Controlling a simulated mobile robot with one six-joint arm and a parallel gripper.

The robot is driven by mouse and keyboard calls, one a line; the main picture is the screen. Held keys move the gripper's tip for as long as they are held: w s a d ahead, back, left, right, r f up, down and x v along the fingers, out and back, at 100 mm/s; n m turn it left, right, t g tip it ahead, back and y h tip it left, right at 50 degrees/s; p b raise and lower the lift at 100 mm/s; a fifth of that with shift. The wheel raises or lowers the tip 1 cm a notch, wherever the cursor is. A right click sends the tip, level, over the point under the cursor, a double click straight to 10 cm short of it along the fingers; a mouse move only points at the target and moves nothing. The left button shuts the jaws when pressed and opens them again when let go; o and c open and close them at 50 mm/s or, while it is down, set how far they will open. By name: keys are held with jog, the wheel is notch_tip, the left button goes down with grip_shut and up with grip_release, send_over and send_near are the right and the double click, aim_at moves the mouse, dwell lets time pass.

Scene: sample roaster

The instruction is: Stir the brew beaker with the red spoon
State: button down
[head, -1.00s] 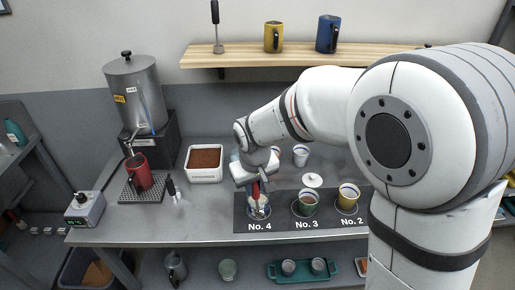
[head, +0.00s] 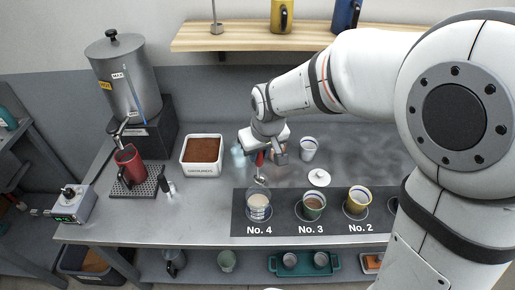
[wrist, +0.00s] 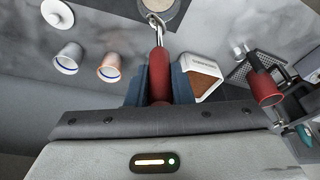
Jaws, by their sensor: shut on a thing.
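My gripper (head: 262,152) is shut on the red handle of the red spoon (head: 260,160). In the wrist view the red spoon (wrist: 159,72) sits between the two jaws, its metal end pointing away. A clear beaker (head: 258,207) with pale brown content stands upright at No. 4, and I take it as the brew beaker. The spoon's metal end is above and behind its rim in the head view, apparently outside it. In the wrist view the beaker (wrist: 166,10) is cut off at the top edge, close to the spoon's end.
Cups stand at No. 3 (head: 312,206) and No. 2 (head: 358,202). A tub of brown grounds (head: 202,155) and a red mug (head: 129,166) stand left. A shelf (head: 240,38) hangs above.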

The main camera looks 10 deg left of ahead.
aim_at(259, 182)
jog(key=shift+s, duration=0.1)
jog(key=shift+f+b, duration=0.1)
jog(key=shift+b, duration=0.2)
jog(key=shift+f, duration=0.25)
notch_tip(259, 182, down, 12)
jog(key=b, duration=1)
jog(key=shift+f+b, duration=0.2)
jog(key=shift+b, duration=0.15)
jog(key=shift+s, duration=0.1)
